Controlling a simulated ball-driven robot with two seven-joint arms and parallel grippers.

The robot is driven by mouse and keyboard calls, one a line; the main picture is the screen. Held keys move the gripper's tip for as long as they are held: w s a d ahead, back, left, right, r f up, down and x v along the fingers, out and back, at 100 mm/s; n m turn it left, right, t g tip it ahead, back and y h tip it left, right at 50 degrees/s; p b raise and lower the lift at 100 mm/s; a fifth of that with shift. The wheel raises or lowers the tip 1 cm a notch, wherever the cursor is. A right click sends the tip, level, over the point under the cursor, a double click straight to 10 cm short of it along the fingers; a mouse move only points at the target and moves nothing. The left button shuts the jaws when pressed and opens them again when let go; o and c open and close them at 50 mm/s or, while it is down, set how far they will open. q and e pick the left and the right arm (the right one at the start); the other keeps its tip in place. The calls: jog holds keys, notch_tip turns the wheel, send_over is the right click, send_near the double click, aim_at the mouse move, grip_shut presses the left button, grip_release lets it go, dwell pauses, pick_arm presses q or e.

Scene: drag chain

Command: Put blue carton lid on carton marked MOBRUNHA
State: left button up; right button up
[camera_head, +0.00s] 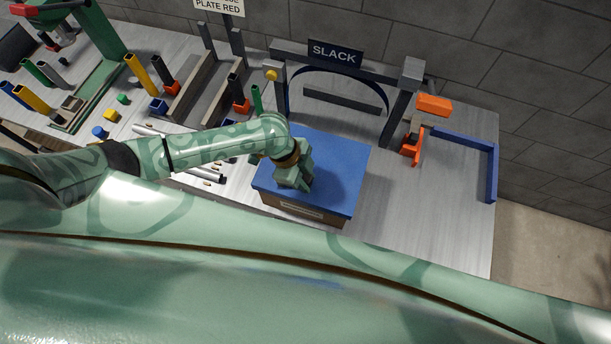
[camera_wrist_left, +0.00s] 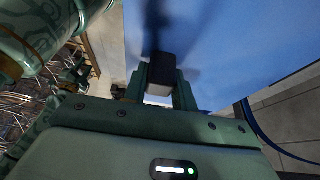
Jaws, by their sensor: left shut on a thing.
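The blue carton lid (camera_head: 345,168) is a flat blue panel lying over a brown carton (camera_head: 333,220) on the bench. In the head view it looks level and covers the carton's top; whether it is fully seated I cannot tell. The carton has a pale label on its front, too small to read. My left gripper (camera_head: 293,180) is above the lid's left part, pointing down. In the left wrist view my left gripper (camera_wrist_left: 164,90) is shut on a dark block-like grip (camera_wrist_left: 162,68), with the blue lid (camera_wrist_left: 235,45) beyond it. My right gripper is out of view.
A dark arch frame with a SLACK sign (camera_head: 335,53) stands behind the carton. An orange bracket (camera_head: 412,148) and blue L-shaped rail (camera_head: 475,148) lie right. Tubes, blocks and a green machine (camera_head: 97,45) crowd the left.

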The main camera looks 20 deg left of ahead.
pick_arm(q)
jog(key=shift+f+b, duration=1.55)
jog(key=shift+f, duration=0.5)
jog(key=o, duration=1.1)
jog(key=p+v, duration=0.2)
jog(key=v, duration=1.4)
jog(key=shift+r, duration=0.2)
